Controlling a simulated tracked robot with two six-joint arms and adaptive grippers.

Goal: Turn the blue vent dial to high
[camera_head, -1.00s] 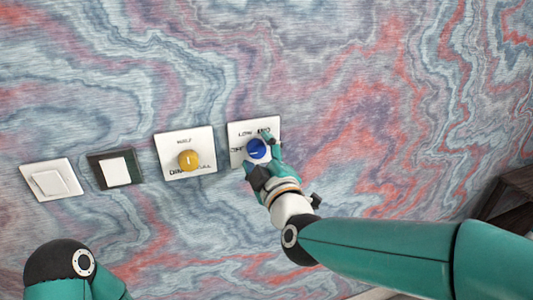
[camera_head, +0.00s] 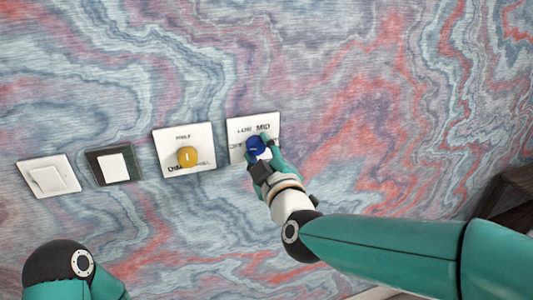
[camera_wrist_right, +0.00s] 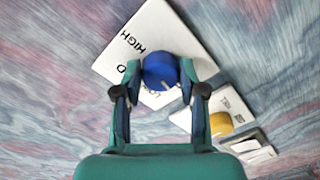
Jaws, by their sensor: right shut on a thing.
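The blue vent dial (camera_head: 255,146) is a round knob on a white square wall plate (camera_head: 238,128). LOW and MID are printed along the plate's top in the head view. My right gripper (camera_head: 260,151) is shut on the dial and hides the plate's lower right part. In the right wrist view the blue dial (camera_wrist_right: 160,70) sits between the two fingertips of my right gripper (camera_wrist_right: 160,74), one on each side. HIGH shows on the plate (camera_wrist_right: 128,50) left of the dial there. The dial's pale mark faces the lower right in that view. My left gripper is out of view.
Left of the blue dial's plate is another white plate (camera_head: 203,137) with a yellow dial (camera_head: 187,156). Further left are a dark-framed switch (camera_head: 113,167) and a white switch (camera_head: 48,178). The marbled wall right of the blue dial is clear. A dark object (camera_head: 507,203) stands at the right edge.

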